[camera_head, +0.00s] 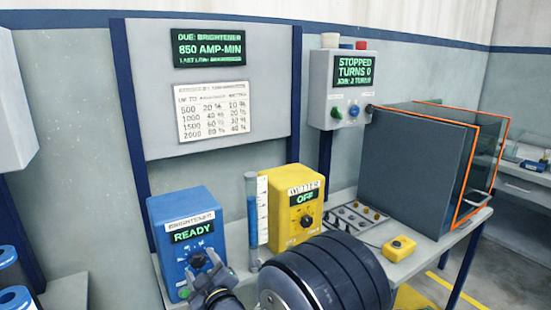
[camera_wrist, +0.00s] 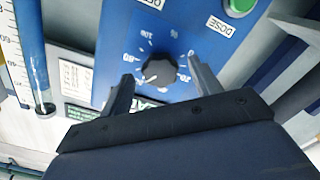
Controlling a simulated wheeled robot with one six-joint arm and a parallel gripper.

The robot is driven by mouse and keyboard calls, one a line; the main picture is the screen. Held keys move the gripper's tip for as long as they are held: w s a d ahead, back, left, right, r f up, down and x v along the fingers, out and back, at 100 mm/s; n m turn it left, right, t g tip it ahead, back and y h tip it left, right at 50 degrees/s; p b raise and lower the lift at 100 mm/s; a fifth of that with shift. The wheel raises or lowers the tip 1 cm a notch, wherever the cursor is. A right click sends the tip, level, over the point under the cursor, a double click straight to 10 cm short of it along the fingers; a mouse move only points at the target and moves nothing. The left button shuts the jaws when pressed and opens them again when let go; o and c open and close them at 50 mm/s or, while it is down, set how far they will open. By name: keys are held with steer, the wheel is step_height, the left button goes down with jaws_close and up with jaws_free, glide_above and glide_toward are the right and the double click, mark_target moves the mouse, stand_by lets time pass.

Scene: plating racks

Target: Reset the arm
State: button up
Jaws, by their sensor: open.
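My arm reaches in from the bottom of the head view, and my gripper (camera_head: 212,291) is in front of the blue BRIGHTENER box (camera_head: 168,216), whose screen reads READY. In the wrist view my gripper (camera_wrist: 160,85) is open, with one finger on each side of the black dial (camera_wrist: 158,70) on the blue panel. A gap shows between each finger and the dial, and I cannot tell whether they touch. The green button (camera_wrist: 240,6) beside the DOSE label is at the upper right of the wrist view.
A clear graduated tube (camera_head: 252,220) stands between the blue box and the yellow WETTER box (camera_head: 296,205), which reads OFF. A grey control box (camera_head: 346,90) reads STOPPED, TURNS 0. A dark tank (camera_head: 410,170) and a small yellow button box (camera_head: 399,248) are at the right.

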steer(key=shift+r+n+p, duration=0.2)
steer(key=shift+n+p, duration=0.1)
steer(key=shift+p, duration=0.05)
steer(key=b+v, duration=0.1)
steer(key=v, duration=0.6)
steer(key=shift+f+b, duration=0.2)
steer(key=shift+b, duration=0.15)
steer(key=shift+a, duration=0.1)
